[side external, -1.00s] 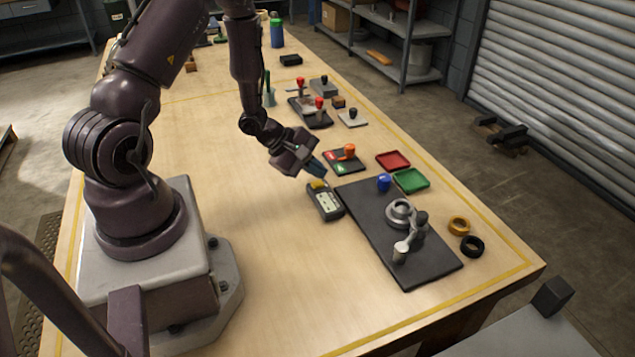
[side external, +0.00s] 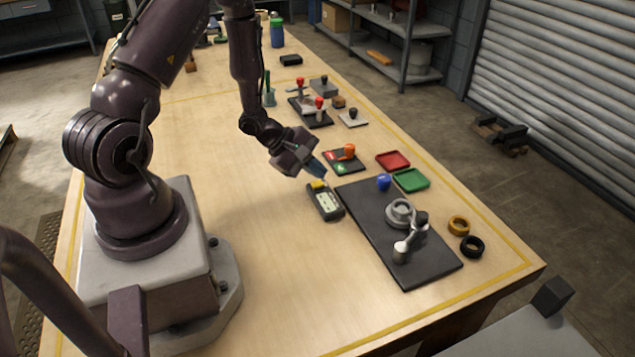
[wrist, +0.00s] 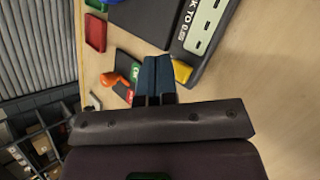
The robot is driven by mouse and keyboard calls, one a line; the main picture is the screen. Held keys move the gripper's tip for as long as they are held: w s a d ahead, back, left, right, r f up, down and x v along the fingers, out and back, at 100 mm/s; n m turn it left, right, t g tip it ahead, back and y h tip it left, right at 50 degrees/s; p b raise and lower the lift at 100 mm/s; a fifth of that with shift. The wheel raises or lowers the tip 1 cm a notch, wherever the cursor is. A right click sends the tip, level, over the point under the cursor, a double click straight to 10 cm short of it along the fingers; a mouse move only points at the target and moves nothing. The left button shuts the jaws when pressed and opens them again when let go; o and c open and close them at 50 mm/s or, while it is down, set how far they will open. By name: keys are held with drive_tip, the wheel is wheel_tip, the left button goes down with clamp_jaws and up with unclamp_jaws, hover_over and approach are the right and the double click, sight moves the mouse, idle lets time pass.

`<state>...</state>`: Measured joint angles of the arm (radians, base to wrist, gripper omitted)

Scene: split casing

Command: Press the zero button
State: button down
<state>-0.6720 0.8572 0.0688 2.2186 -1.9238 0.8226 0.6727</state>
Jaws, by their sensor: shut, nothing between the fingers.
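A dark hand-sized meter (side external: 325,203) with a pale face panel and a yellow end lies on the table, left of the black plate. In the wrist view its pale panel (wrist: 207,27), small dark marks and part of a label ending "TO 0.05" show at the upper right. The yellow end (wrist: 182,71) is close beside my fingers. I cannot tell which mark is the zero button. My gripper (side external: 321,174) is shut and empty, with blue fingers, just above and beyond the meter's yellow end. The fingers also show in the wrist view (wrist: 156,60).
A switch with an orange knob (side external: 348,151) stands behind my gripper. Table left of the meter is clear.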

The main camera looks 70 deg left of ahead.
sight(316, 185)
idle(0.5)
drive_tip(key=shift+f, duration=0.4)
drive_tip(key=shift+f, duration=0.45)
idle(0.6)
drive_tip(key=shift+r, duration=0.9)
drive_tip(key=shift+r, duration=2.5)
